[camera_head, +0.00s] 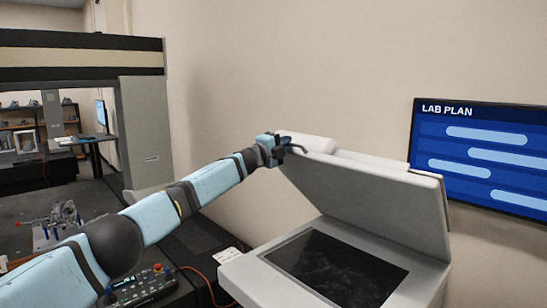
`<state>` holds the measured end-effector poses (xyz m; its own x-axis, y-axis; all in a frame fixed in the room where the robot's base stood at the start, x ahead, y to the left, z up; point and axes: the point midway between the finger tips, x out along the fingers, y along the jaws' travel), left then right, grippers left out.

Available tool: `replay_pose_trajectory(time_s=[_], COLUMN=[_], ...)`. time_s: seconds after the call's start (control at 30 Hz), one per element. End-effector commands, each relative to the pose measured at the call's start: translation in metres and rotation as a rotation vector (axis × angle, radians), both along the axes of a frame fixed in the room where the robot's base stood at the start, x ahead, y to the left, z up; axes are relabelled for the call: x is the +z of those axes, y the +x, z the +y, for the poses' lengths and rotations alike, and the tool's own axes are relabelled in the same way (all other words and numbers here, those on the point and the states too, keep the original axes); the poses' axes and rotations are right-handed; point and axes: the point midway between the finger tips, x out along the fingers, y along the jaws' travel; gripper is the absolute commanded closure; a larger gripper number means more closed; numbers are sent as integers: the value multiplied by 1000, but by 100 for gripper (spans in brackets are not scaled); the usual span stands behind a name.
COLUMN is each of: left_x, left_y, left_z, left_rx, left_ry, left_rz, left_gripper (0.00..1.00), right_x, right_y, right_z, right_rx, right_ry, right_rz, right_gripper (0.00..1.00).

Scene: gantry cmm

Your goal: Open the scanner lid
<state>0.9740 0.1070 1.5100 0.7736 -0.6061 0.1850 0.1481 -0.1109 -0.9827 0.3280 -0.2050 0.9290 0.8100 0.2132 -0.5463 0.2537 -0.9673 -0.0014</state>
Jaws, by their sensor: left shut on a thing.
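The scanner (240,279) is a light grey box at the lower right with a dark glass bed (335,270). Its lid (370,195) stands raised and tilted up from the bed, with its grey underside facing forward. My left arm reaches in from the lower left, and my left gripper (284,149) is at the lid's upper left corner. It is shut on the lid's edge there; its fingertips are small and partly hidden. My right gripper is not in view.
A wall screen reading "LAB PLAN" (480,155) hangs to the right, close to the lid. A control panel with a red button (140,287) and an orange cable lie left of the scanner. A large gantry frame (147,130) stands at the left.

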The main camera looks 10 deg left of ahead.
Motion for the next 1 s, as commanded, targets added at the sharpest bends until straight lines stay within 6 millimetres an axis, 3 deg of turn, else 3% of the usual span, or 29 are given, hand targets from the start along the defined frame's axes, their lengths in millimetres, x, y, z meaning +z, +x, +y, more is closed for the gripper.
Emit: replay_pose_trajectory(time_s=[0.17, 0.63, 0.67, 0.7, 1.0], left_x=[14, 16, 16, 16, 15], left_y=[3, 5, 5, 4, 4], left_z=[-9, -11, -11, -11, -10], left_rx=[1, 3, 3, 3, 2], left_ry=[-6, -5, -5, -5, -2], left_rz=[4, 5, 5, 5, 4], left_gripper=[100, 100, 86, 80, 80], right_x=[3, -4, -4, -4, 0], right_y=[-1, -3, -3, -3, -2], right_z=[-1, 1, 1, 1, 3], right_rx=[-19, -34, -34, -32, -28], right_ry=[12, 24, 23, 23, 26], right_rz=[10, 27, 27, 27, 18], right_gripper=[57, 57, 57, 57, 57])
